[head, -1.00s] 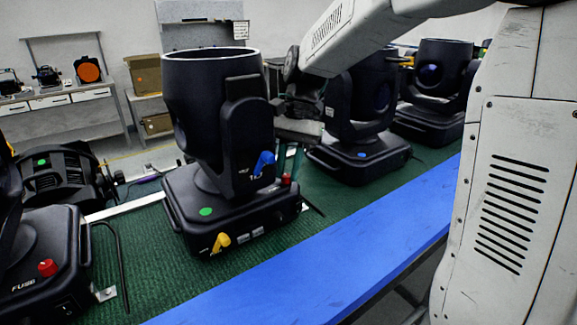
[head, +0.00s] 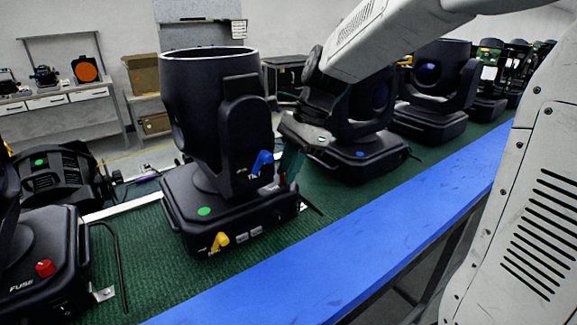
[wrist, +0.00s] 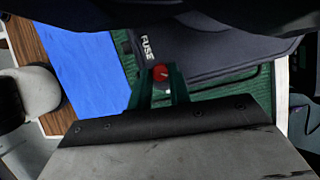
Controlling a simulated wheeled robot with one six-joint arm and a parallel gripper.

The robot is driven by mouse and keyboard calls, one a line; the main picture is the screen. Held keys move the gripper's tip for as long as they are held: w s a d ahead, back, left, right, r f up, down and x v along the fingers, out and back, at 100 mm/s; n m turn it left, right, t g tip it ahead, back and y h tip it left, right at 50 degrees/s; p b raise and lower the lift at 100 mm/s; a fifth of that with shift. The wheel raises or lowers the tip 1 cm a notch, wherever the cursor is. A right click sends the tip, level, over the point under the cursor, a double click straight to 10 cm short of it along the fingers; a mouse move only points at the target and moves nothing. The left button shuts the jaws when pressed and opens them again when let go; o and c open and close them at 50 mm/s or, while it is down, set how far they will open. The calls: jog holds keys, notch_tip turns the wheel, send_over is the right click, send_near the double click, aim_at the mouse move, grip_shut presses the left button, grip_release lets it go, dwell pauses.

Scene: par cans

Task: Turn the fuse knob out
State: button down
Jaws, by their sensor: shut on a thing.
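The moving-head light (head: 222,120) stands on the bench in the middle of the head view, with a yellow knob (head: 220,241) and a blue lever (head: 262,162) on it. Its red fuse knob (wrist: 161,72) shows in the wrist view beside the FUSE lettering, between my green fingers. My gripper (wrist: 160,80) is shut on this knob. In the head view my gripper (head: 288,172) reaches down at the right side of the light's base, and the fingers hide the knob there.
Another light with a red fuse knob (head: 46,268) stands at the left. More lights (head: 355,150) stand close behind my gripper and farther right. A blue bench edge (head: 330,265) runs along the front. A black cable (head: 120,265) lies on the green mat.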

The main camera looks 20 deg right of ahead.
jog(key=shift+m+t, duration=0.3)
jog(key=shift+m, duration=0.3)
jog(key=c, duration=1.3)
grip_release()
jog(key=v, duration=0.8)
